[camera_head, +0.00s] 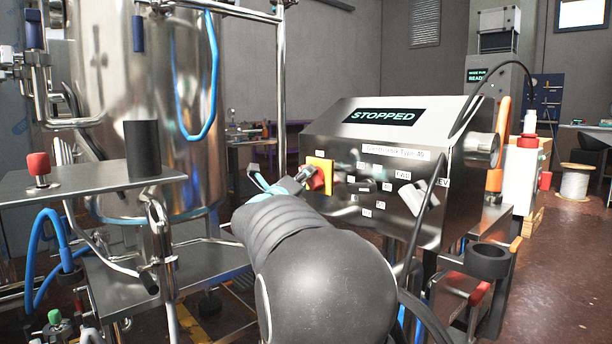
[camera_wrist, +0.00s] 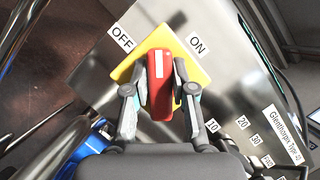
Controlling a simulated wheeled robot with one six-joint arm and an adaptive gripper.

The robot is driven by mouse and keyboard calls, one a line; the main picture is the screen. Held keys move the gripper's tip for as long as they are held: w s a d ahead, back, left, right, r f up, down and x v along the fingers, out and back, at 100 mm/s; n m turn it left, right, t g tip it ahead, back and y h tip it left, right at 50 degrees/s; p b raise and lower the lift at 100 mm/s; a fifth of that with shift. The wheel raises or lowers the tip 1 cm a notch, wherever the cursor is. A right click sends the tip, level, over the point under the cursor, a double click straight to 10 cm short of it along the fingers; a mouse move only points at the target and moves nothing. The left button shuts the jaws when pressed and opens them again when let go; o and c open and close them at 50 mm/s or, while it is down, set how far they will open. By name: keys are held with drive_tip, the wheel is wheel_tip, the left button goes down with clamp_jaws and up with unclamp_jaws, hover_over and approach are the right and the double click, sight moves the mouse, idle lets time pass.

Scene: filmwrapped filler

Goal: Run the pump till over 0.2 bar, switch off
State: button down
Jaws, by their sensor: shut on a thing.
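The pump's steel control box (camera_head: 350,130) has a display (camera_head: 385,116) reading STOPPED. On its left end, a red switch handle (camera_head: 317,181) sits on a yellow plate (camera_head: 321,163). In the wrist view the red handle (camera_wrist: 160,82) points up the picture, roughly between the OFF label (camera_wrist: 122,38) and the ON label (camera_wrist: 197,44). My gripper (camera_wrist: 162,88) is shut on the handle, one finger on each side. In the head view my gripper (camera_head: 296,183) is partly hidden behind my arm. No pressure reading is legible.
A large steel tank (camera_head: 145,110) with a blue hose (camera_head: 212,90) stands left. A steel shelf (camera_head: 90,182) carries a red knob (camera_head: 39,165) and a black cylinder (camera_head: 142,150). A black cable (camera_head: 455,125) hangs over the box. Open floor (camera_head: 565,260) lies at right.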

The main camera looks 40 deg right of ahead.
drive_tip(key=n+y+p, duration=0.1)
drive_tip(key=n+p, duration=0.1)
drive_tip(key=n, duration=0.1)
drive_tip(key=n+y+p, duration=0.1)
drive_tip(key=n+p, duration=0.2)
drive_tip(key=shift+r+t, duration=0.2)
drive_tip(key=shift+t, duration=0.1)
drive_tip(key=n+p, duration=0.1)
drive_tip(key=p, duration=0.1)
drive_tip(key=shift+f+n+y+p, duration=0.15)
drive_tip(key=shift+n+y+p, duration=0.25)
drive_tip(key=shift+w+f+n+p, duration=0.1)
drive_tip(key=shift+f+n+p, duration=0.1)
drive_tip(key=shift+n+p, duration=0.3)
drive_tip(key=shift+f, duration=0.1)
drive_tip(key=c, duration=1)
unclamp_jaws()
drive_tip(key=shift+o, duration=0.2)
drive_tip(key=v, duration=1.2)
drive_tip(key=shift+r, duration=0.25)
